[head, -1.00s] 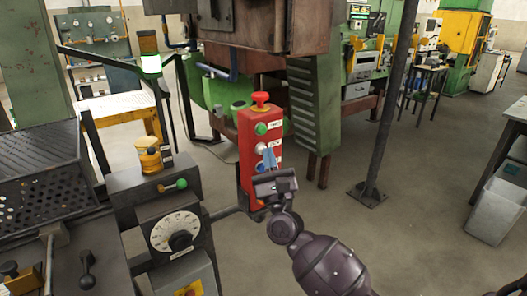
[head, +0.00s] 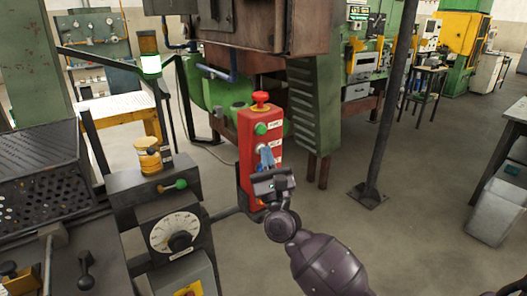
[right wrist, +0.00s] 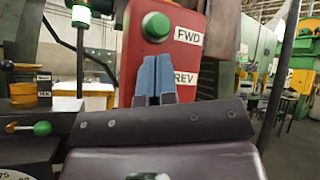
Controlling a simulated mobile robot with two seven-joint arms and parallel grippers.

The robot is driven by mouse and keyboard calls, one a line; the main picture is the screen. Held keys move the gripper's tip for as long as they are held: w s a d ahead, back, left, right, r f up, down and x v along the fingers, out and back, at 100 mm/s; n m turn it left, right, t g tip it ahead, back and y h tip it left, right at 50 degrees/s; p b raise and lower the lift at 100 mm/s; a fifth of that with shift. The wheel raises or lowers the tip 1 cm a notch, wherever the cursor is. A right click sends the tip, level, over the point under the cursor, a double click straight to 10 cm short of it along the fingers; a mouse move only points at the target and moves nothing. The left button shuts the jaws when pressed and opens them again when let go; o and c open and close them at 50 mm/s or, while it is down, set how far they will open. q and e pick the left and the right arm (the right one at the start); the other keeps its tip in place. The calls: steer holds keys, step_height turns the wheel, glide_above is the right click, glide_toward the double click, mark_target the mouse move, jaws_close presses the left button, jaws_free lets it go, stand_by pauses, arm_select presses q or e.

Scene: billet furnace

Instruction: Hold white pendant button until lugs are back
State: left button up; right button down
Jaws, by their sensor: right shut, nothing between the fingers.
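The red pendant box (head: 246,165) stands upright in the middle of the head view, with a red mushroom button (head: 261,97) on top. Its green button (head: 261,128) is above the white button (head: 260,147). My right gripper (head: 266,156) is shut and empty, its blue fingertips in front of the pendant at the white button's height. In the right wrist view the fingertips (right wrist: 156,62) stand below the green FWD button (right wrist: 156,27), beside the REV label (right wrist: 186,77); they hide the white button there. I cannot tell whether they touch it. I cannot make out the lugs.
A grey control post with a dial (head: 174,232) and a green-knobbed lever (head: 181,184) stands left of the pendant. A dark upright pole (head: 385,120) stands to the right. The floor (head: 420,230) at the right is clear.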

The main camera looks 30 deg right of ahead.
steer(key=shift+s, duration=0.1)
stand_by(7.2)
steer(key=shift+s, duration=0.8)
